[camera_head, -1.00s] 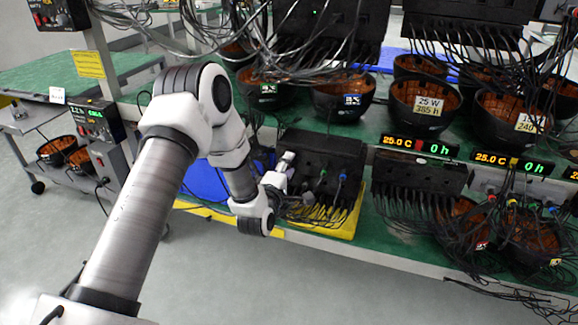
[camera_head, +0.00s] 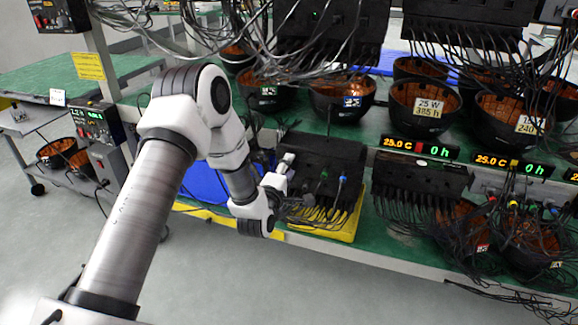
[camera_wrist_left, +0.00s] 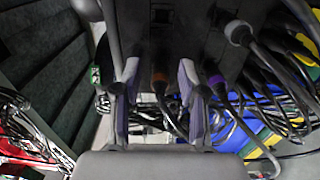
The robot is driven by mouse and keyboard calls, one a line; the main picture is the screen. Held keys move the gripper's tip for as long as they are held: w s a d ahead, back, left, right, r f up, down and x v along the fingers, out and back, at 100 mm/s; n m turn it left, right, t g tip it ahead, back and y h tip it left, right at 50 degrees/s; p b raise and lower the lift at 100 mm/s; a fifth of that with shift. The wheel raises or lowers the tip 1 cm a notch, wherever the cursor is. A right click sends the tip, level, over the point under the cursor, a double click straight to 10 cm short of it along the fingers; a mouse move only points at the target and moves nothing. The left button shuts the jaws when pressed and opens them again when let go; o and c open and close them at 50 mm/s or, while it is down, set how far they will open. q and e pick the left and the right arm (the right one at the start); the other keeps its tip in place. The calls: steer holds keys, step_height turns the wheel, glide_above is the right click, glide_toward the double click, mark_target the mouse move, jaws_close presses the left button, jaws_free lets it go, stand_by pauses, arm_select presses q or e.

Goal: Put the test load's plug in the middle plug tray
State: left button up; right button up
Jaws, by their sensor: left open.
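My left gripper (camera_head: 287,163) reaches the left front of a black socket block (camera_head: 325,153) on the lower shelf. In the left wrist view, its two grey-purple fingers (camera_wrist_left: 158,92) are open, with an orange-ringed plug (camera_wrist_left: 159,82) showing between them; contact cannot be told. A purple-ringed plug (camera_wrist_left: 217,82) is just right of the right finger. A grey plug (camera_wrist_left: 238,33) is farther right on the block. Green and blue plugs (camera_head: 342,179) show on the block's front in the head view. I cannot tell which plug is the test load's or which surface is the middle plug tray.
A yellow tray or mat (camera_head: 353,222) lies under the block, with cables over it. A blue bin (camera_head: 205,185) stands left of it. Black bowls with orange insides (camera_head: 425,97) fill the upper shelf. Loose cables crowd the block; the floor in front is clear.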

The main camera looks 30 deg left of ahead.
stand_by(0.3)
arm_select(q)
jaws_close()
steer(key=shift+s, duration=0.15)
steer(key=shift+v, duration=2.9)
